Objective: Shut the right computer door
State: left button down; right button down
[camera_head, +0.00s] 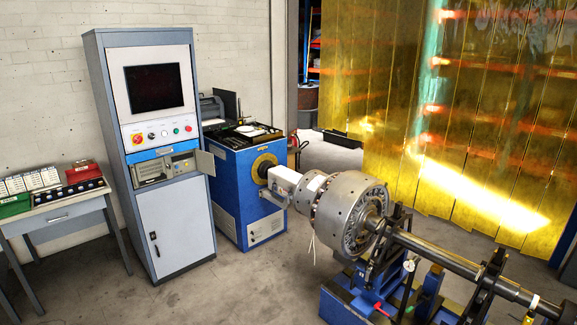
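The right computer door (205,162) is a small grey panel on the right side of the tall blue-grey cabinet (177,222). It stands open, swung outward to the right of the compartment. Inside the compartment the computer (180,166) shows its beige front. A blue strip (140,156) runs along the compartment's upper left; I cannot tell whether it is part of a left door. Neither of my grippers is in view.
A table with trays (57,212) stands left of the cabinet. A blue machine (240,190) stands close on its right, with the large metal rotor (345,208) and shaft beyond. The floor (230,295) in front of the cabinet is clear. Yellow strip curtains (385,100) hang at right.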

aim_at(204, 160)
jog(key=i+u, duration=0.15)
jog(key=i, duration=0.3)
jog(key=i+u, duration=0.15)
jog(key=i, duration=0.35)
jog(key=i+u, duration=0.15)
jog(key=i, duration=0.3)
jog(key=i+l+u, duration=0.15)
jog(key=i, duration=0.35)
jog(key=i+l+u, duration=0.15)
jog(key=i, duration=0.3)
jog(key=i+l+u, duration=0.15)
jog(key=i, duration=0.3)
jog(key=i+z, duration=0.1)
jog(key=i, duration=0.55)
jog(key=i+j+z, duration=0.15)
jog(key=i, duration=0.5)
jog(key=i+l, duration=0.25)
jog(key=i, duration=0.15)
jog(key=i+l+z, duration=0.15)
jog(key=i+l, duration=0.35)
jog(key=i, duration=0.3)
